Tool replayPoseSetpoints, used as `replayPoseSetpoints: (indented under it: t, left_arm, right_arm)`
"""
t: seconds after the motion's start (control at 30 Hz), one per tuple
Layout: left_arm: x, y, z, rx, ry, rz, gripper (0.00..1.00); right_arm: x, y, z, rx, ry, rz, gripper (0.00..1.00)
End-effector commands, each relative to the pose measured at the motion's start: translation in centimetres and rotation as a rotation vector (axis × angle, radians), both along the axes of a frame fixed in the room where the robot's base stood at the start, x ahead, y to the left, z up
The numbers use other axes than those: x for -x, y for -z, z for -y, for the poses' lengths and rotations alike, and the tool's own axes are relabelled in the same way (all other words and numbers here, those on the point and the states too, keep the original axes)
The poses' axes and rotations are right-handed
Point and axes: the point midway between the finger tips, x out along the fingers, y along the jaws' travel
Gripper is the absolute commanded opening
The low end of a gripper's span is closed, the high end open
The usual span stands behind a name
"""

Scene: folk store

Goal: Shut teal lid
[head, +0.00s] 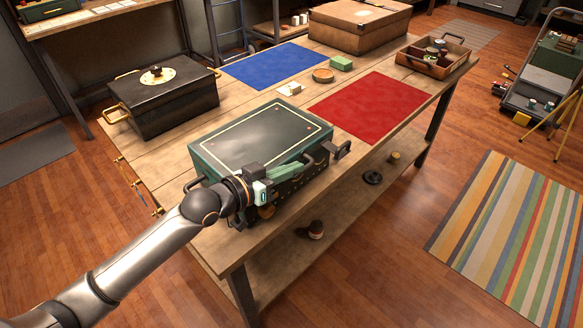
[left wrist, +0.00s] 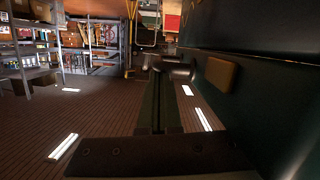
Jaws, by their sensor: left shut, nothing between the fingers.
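The teal box stands on the near end of the wooden table, and its teal lid (head: 262,135) has a dark top panel with a pale border line. The lid looks level over the box; I cannot tell whether a gap is left at the front edge. My left gripper (head: 298,166) lies along the near side of the box, shut and empty, and hides much of that side. In the left wrist view its closed fingers (left wrist: 155,105) point forward beside a dark teal surface (left wrist: 270,90) with a brass-coloured plate (left wrist: 222,75). My right gripper is not in view.
On the table (head: 170,172) are a black chest (head: 165,105), a blue mat (head: 272,65), a red mat (head: 370,105), small items, a brown case (head: 358,28) and a wooden tray (head: 432,62). A lower shelf (head: 345,210) holds small objects.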

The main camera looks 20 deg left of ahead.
Motion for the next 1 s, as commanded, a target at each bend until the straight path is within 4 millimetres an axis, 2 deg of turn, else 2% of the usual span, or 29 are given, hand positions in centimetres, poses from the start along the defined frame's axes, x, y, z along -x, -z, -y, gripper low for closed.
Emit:
replayPoseSetpoints:
  t: [0.1,0.27,0.6,0.63,0.8,1.0]
  left_arm:
    - [0.1,0.6,0.0,-0.001,0.0,-0.015,0.0]
    - [0.0,-0.1,0.0,-0.002,-0.001,-0.016,0.0]
    - [-0.5,-4.5,-0.2,-0.002,-0.005,-0.003,0.0]
    - [0.4,-4.0,-0.7,-0.005,-0.005,-0.005,0.0]
    - [3.5,-4.8,-2.7,-0.005,-0.003,-0.005,0.0]
    - [6.0,-5.7,-4.4,-0.004,-0.004,-0.002,0.0]
  right_arm:
    - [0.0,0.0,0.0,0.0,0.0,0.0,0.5]
    - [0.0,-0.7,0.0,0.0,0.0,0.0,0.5]
    - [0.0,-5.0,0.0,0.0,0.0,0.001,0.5]
    - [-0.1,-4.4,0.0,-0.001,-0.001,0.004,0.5]
    - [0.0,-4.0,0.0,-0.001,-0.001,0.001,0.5]
    - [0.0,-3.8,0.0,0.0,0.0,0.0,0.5]
